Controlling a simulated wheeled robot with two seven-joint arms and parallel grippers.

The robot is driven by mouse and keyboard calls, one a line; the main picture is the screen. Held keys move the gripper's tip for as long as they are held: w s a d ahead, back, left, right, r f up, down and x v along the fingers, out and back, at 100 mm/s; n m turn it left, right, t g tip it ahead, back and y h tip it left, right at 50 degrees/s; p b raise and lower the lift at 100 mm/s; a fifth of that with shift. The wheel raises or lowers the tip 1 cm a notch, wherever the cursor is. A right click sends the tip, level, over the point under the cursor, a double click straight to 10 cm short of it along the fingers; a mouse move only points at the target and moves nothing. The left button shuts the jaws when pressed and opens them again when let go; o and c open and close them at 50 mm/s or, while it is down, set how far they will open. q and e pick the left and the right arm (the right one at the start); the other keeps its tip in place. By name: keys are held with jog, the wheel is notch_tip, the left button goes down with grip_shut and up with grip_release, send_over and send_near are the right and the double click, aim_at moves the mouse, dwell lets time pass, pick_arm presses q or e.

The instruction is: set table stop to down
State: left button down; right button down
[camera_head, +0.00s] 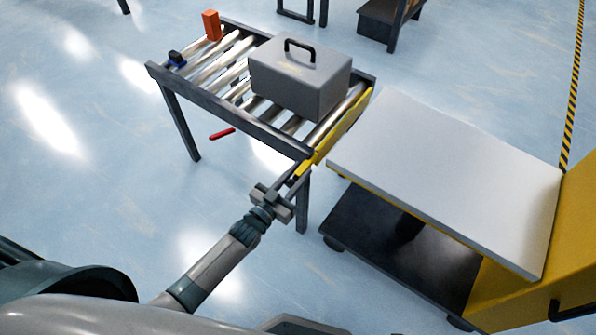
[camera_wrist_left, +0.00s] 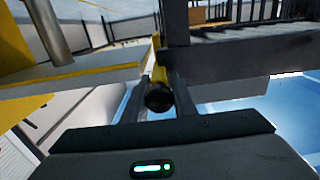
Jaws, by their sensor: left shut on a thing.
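The table stop is a yellow plate (camera_head: 342,130) along the right end of the roller table (camera_head: 225,112), on the side facing the cart. It appears to stand up along that end, beside the grey box. My left gripper (camera_head: 294,176) is at the near corner of the table, at the near end of the yellow plate. In the left wrist view a dark round knob (camera_wrist_left: 158,97) sits between the two fingers, with a yellow part just behind it. The gripper is shut on this knob, which appears to be the stop's handle. My right gripper is not in view.
A grey toolbox (camera_head: 300,82) with a black handle stands on the rollers. An orange block (camera_head: 211,25) and a small blue-black object (camera_head: 176,58) are at the table's far left. A cart with a pale top (camera_head: 445,175) stands close on the right.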

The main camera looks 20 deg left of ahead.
pick_arm(q)
jog(key=shift+f, duration=0.25)
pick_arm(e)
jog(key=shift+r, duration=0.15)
pick_arm(q)
jog(key=c, duration=1.5)
grip_release()
jog(key=shift+r, duration=0.1)
jog(key=shift+s, duration=0.15)
jog(key=shift+b+v, duration=0.35)
jog(key=shift+v, duration=8.3)
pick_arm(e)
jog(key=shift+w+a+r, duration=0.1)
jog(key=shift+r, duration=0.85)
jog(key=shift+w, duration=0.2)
